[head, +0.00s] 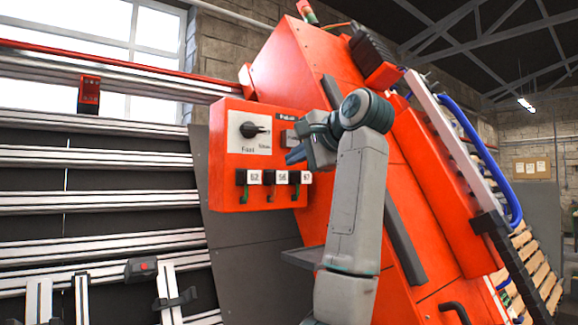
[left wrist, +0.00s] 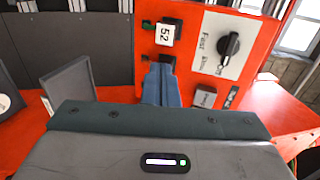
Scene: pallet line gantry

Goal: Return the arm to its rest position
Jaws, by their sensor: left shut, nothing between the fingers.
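My left arm (head: 357,200) rises from the bottom of the head view and bends over at the top toward the red control box. My left gripper (head: 296,156) is shut and empty, in front of the box's right part. In the left wrist view its closed blue-grey fingers (left wrist: 160,84) point at the red panel, beside the block labelled 52. I cannot tell whether the fingertips touch the panel. My right gripper is not in view.
The red control box (head: 225,165) has a black rotary knob (head: 252,130) and several numbered blocks (head: 275,178). It is fixed to a large red machine (head: 290,70). Metal rails (head: 100,200) run along the left. A grey shelf (head: 303,257) juts out below the box.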

